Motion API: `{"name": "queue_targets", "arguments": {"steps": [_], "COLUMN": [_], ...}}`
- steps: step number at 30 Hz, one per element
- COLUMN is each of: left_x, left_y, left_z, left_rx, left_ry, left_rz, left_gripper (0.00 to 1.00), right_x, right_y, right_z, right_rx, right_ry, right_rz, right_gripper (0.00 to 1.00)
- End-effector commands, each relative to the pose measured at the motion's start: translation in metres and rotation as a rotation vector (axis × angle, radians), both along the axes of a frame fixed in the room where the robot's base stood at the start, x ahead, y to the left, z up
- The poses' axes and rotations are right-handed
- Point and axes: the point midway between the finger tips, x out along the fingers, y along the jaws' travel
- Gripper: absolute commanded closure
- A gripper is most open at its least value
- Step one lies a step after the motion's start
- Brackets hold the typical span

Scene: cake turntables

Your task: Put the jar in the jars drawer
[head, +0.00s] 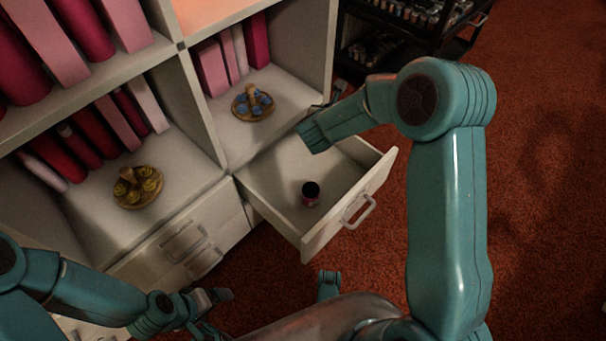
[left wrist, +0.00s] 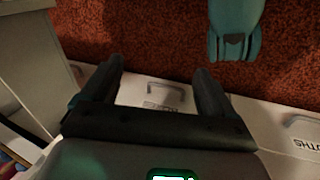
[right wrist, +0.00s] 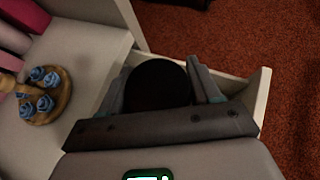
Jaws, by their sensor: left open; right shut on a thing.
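My right gripper (head: 314,136) is over the far part of the open drawer (head: 352,208). In the right wrist view it is shut on a round, dark-topped jar (right wrist: 158,84); the jar's sides are mostly hidden, and in the head view my wrist hides it. I cannot tell whether the held jar touches the drawer floor. Another small pinkish jar (head: 310,193) with a dark top stands upright inside the drawer, nearer its front. My left gripper (head: 214,298) is open and empty, low at the left; its spread fingers show in the left wrist view (left wrist: 158,85).
Turntables with blue roses (head: 252,103) and yellow roses (head: 138,188) stand in the shelf (head: 181,46) compartments, with pink and red books behind. A shut drawer (head: 190,245) is left of the open one. A black cart (head: 410,30) stands at the back. Red carpet on the right is clear.

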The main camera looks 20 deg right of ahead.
Motion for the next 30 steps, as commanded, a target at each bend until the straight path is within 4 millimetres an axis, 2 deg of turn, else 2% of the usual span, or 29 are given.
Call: {"name": "queue_targets", "arguments": {"steps": [1, 3, 9, 11, 17, 21, 24, 27, 30], "left_x": [-0.003, -0.007, -0.012, -0.011, -0.006, 0.007, 0.015, 0.02, 0.023], "left_y": [-0.001, -0.002, -0.003, -0.002, 0.001, 0.003, 0.005, 0.006, 0.006], "left_z": [0.01, 0.015, 0.018, 0.013, -0.01, -0.026, -0.035, -0.04, -0.041], "left_rx": [-0.002, -0.004, -0.007, -0.007, -0.003, 0.005, 0.01, 0.013, 0.015], "left_ry": [0.01, 0.021, 0.036, 0.037, 0.022, -0.021, -0.045, -0.064, -0.073], "left_rz": [-0.002, -0.005, -0.009, -0.007, 0.007, 0.012, 0.014, 0.017, 0.018], "left_gripper": [0.12, 0.12, 0.12, 0.12, 0.12, 0.12, 0.12, 0.12, 0.12], "right_x": [-0.002, -0.006, -0.017, -0.019, -0.019, -0.019, -0.018, -0.018, -0.017], "right_y": [-0.015, -0.031, -0.052, -0.054, -0.053, -0.052, -0.052, -0.051, -0.05], "right_z": [-0.002, -0.008, -0.025, -0.037, -0.096, -0.137, -0.16, -0.174, -0.18], "right_rx": [0.0, 0.0, -0.001, -0.001, 0.0, -0.001, -0.002, 0.0, -0.001], "right_ry": [0.003, 0.003, 0.0, 0.003, 0.004, 0.001, 0.001, 0.0, -0.002], "right_rz": [-0.085, -0.185, -0.336, -0.346, -0.348, -0.348, -0.347, -0.348, -0.348], "right_gripper": [0.72, 0.72, 0.72, 0.72, 0.72, 0.72, 0.72, 0.72, 0.72]}}
